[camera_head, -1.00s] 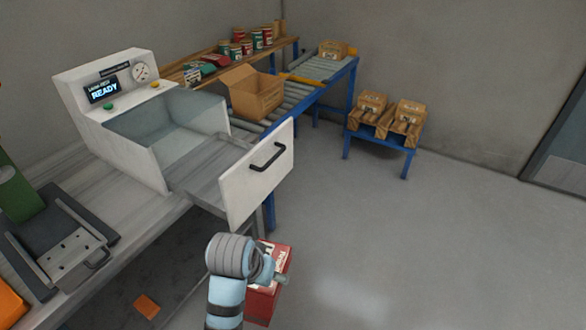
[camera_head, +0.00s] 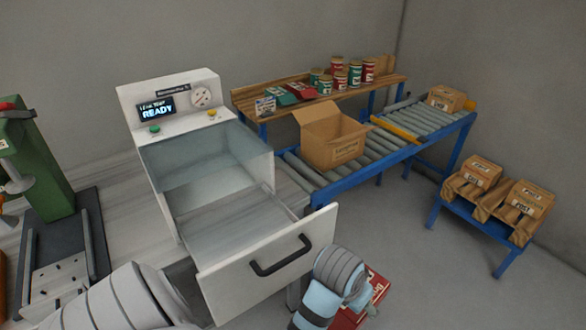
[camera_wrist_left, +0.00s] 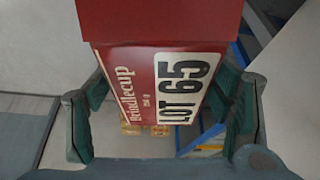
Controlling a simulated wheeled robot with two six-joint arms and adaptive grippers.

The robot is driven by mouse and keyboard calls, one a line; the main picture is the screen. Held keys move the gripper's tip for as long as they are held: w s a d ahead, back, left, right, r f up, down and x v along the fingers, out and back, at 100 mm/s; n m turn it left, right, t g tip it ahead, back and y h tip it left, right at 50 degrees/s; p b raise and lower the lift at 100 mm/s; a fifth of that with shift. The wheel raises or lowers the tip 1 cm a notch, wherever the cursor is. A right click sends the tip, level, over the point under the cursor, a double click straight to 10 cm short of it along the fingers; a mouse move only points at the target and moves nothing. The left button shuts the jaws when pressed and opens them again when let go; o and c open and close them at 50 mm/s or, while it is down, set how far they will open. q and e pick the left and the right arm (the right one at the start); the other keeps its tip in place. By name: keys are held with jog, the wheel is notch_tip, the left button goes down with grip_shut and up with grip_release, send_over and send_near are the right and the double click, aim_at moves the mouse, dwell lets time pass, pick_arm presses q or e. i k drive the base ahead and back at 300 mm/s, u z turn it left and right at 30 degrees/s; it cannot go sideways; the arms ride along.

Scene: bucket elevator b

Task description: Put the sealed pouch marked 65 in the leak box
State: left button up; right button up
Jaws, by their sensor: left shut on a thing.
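My left gripper (camera_wrist_left: 163,105) is shut on the red pouch marked LOT 65 (camera_wrist_left: 140,85), with a finger on each side of it. In the head view the pouch (camera_head: 372,293) is partly hidden behind my left wrist, to the right of the drawer front and lower in the picture. The leak box (camera_head: 165,180) is a white machine with a clear chamber and a display reading READY. Its drawer (camera_head: 275,268), with a black handle, is pulled out and looks empty. My right gripper is not in view.
An open carton (camera_head: 333,150) stands on the roller conveyor (camera_head: 410,128). Behind it a wooden shelf (camera_head: 385,85) holds cans and pouches. Packed boxes sit on a low blue stand (camera_head: 470,225) at right. A green press (camera_head: 38,165) stands at left. Floor between is clear.

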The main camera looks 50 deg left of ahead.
aim_at(259, 239)
jog(key=i, duration=2.7)
jog(key=u, duration=3.3)
